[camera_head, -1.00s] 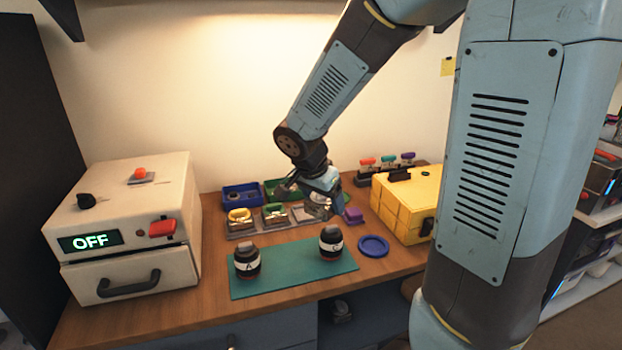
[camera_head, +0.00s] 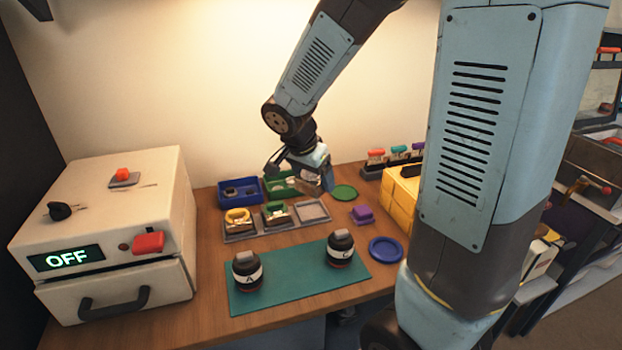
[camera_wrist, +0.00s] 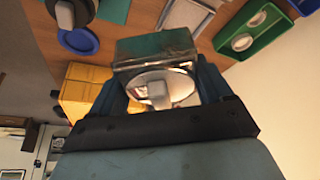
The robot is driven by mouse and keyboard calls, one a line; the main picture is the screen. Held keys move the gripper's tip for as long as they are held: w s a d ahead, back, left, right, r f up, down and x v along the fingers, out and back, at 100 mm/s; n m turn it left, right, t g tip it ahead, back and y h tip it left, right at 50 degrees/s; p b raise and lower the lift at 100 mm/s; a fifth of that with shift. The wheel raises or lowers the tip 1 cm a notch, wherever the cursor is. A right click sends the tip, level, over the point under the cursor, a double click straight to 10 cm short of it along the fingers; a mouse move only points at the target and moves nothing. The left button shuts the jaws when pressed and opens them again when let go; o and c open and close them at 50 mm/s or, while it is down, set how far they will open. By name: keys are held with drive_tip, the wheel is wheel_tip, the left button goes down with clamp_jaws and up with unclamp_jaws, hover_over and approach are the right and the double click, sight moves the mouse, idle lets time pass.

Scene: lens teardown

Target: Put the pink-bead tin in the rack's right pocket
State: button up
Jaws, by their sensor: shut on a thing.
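My gripper (camera_head: 308,178) is shut on a metal tin (camera_wrist: 155,48) with a worn grey-green side and a shiny round face. No pink bead shows on it, so I cannot confirm its colour mark. In the head view it hangs above the back of the table, behind the rack (camera_head: 240,237). The rack's left pocket holds a tin with a yellow top (camera_head: 238,216), and its middle pocket one with a green top (camera_head: 275,209). The right pocket (camera_head: 312,211) looks empty. It also shows as a pale plate in the wrist view (camera_wrist: 187,17).
Blue (camera_head: 257,198) and green (camera_head: 270,183) trays stand behind the rack. A purple block (camera_head: 362,214), green disc (camera_head: 345,192) and blue disc (camera_head: 385,249) lie to the right. Two dark jars stand on the teal mat (camera_head: 295,277). A yellow box (camera_head: 400,200) is at right.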

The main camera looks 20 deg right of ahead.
drive_tip(key=shift+d, duration=0.25)
drive_tip(key=shift+w+f+m, duration=0.15)
drive_tip(key=shift+w+m, duration=0.1)
drive_tip(key=shift+m, duration=0.05)
drive_tip(key=shift+w+d+f+m+g+h, duration=0.15)
drive_tip(key=shift+w+d+f+m+g, duration=0.2)
drive_tip(key=shift+w+f+m, duration=1.2)
drive_tip(key=shift+w+d+f+m+g+h, duration=0.15)
drive_tip(key=shift+w+f+m+g, duration=0.6)
drive_tip(key=shift+f, duration=1.55)
drive_tip(key=shift+w+d+f+m+g+h, duration=0.1)
drive_tip(key=shift+w+d+f+m, duration=0.15)
drive_tip(key=shift+w+f+m, duration=1.05)
drive_tip(key=shift+w+f+n, duration=0.1)
drive_tip(key=shift+f+n, duration=0.3)
drive_tip(key=shift+f, duration=0.85)
drive_tip(key=o, duration=1.1)
drive_tip(key=shift+r, duration=4.5)
